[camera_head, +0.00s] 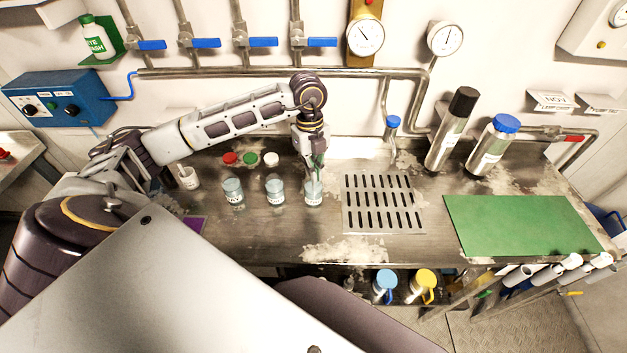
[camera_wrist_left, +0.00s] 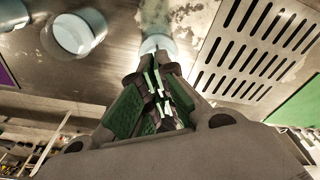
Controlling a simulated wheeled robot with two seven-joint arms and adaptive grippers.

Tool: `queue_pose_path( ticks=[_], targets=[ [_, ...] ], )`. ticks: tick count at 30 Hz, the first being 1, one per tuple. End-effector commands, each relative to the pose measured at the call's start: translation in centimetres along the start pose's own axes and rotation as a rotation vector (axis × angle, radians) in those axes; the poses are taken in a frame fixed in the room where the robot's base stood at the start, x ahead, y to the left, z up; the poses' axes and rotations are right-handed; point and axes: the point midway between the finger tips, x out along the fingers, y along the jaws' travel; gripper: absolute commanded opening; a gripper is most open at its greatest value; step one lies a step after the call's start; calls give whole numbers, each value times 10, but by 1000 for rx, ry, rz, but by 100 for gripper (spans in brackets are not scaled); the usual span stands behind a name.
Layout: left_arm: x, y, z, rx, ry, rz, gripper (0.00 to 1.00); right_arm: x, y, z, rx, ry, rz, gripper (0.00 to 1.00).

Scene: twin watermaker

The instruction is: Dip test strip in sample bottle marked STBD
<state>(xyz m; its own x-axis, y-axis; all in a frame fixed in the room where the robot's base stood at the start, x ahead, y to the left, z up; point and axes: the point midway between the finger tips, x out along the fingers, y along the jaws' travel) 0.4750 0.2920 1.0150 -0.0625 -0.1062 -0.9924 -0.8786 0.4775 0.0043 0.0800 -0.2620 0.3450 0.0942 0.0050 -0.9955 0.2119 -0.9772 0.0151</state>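Three open glass sample bottles with clear liquid stand in a row: a left one (camera_head: 233,193), a middle one (camera_head: 275,191) and a right one (camera_head: 313,193). Their labels are too small to read surely. My left gripper (camera_head: 319,160) points down right above the right bottle, its fingertips at about the mouth. In the left wrist view the gripper (camera_wrist_left: 156,58) has its green-padded fingers closed together, with thin white pieces between them that look like the test strip (camera_wrist_left: 157,82). The strip's lower end is hidden. The right bottle (camera_wrist_left: 154,43) shows beyond the fingertips. My right gripper is out of view.
Red, green and white caps (camera_head: 250,158) lie behind the bottles. A white cup (camera_head: 188,178) stands left. A slotted drain grate (camera_head: 382,205) lies right of the bottles, then a green mat (camera_head: 520,224). Two metal flasks (camera_head: 452,133) stand behind. Pipes run along the wall.

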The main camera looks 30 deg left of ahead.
Motion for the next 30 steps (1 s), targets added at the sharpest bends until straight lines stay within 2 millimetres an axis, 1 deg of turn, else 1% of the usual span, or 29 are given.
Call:
queue_pose_path(
  ticks=[3, 6, 21, 30],
  targets=[
    [-8, 0, 0, 0, -1, -2, 0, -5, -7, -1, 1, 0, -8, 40],
    [-12, 0, -1, 0, -2, -3, 0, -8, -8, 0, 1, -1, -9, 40],
    [-34, -1, -3, 0, -3, -5, 0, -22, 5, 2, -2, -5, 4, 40],
    [-47, 0, -5, 0, -3, -4, 0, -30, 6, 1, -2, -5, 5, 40]
  ],
)
